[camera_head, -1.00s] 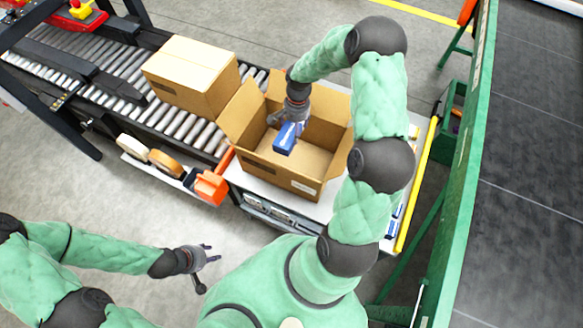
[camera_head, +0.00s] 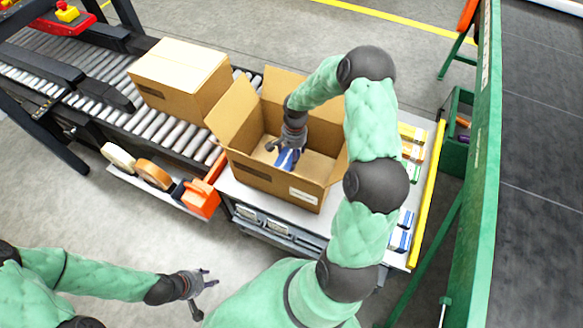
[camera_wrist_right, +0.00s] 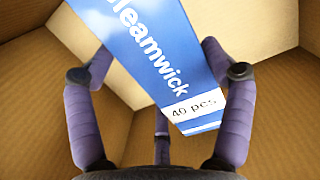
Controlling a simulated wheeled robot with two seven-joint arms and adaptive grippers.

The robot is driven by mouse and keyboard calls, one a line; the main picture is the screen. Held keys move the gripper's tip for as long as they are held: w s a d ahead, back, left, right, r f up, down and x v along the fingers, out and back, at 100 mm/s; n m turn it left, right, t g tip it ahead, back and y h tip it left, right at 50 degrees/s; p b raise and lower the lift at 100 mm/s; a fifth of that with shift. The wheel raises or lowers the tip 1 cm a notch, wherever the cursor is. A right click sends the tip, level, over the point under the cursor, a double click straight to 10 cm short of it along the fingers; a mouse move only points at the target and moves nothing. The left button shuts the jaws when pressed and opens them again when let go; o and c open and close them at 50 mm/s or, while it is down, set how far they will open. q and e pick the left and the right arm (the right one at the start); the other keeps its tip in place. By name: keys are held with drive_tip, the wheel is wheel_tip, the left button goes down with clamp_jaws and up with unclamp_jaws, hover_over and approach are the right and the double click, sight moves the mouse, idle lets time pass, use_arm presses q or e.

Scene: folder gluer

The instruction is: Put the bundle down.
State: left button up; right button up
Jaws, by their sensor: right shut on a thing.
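The bundle (camera_head: 287,157) is a blue and white pack, held by my right gripper (camera_head: 285,148) down inside an open cardboard box (camera_head: 262,180). In the right wrist view the bundle (camera_wrist_right: 165,60) shows "40 pcs" on its label, and the fingers of my right gripper (camera_wrist_right: 160,85) stand on both sides of it. Brown box walls surround it there. Whether the bundle touches the box floor I cannot tell. My left gripper (camera_head: 203,282) is open and empty, over the floor at the lower left, away from the box.
A closed carton (camera_head: 180,75) sits on the roller conveyor (camera_head: 165,122) left of the open box. Tape rolls (camera_head: 153,173) and an orange tape dispenser (camera_head: 201,198) lie on a shelf in front. Coloured packs (camera_head: 411,145) lie right of the box, beside a yellow rail (camera_head: 428,195).

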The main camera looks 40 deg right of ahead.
drive_tip(key=shift+f+b, duration=1)
drive_tip(key=shift+f, duration=2.5)
drive_tip(key=shift+f, duration=0.15)
drive_tip(key=o, duration=1.2)
drive_tip(key=shift+o, duration=0.3)
drive_tip(key=shift+r, duration=0.25)
drive_tip(key=r+p, duration=0.1)
drive_tip(key=r, duration=0.3)
drive_tip(key=r+p, duration=0.1)
drive_tip(key=r, duration=0.2)
drive_tip(key=d+r+p, duration=0.1)
drive_tip(key=r+p, duration=0.1)
drive_tip(key=r, duration=0.2)
drive_tip(key=shift+w+d+r, duration=0.1)
drive_tip(key=shift+w+r, duration=0.2)
drive_tip(key=shift+r, duration=0.05)
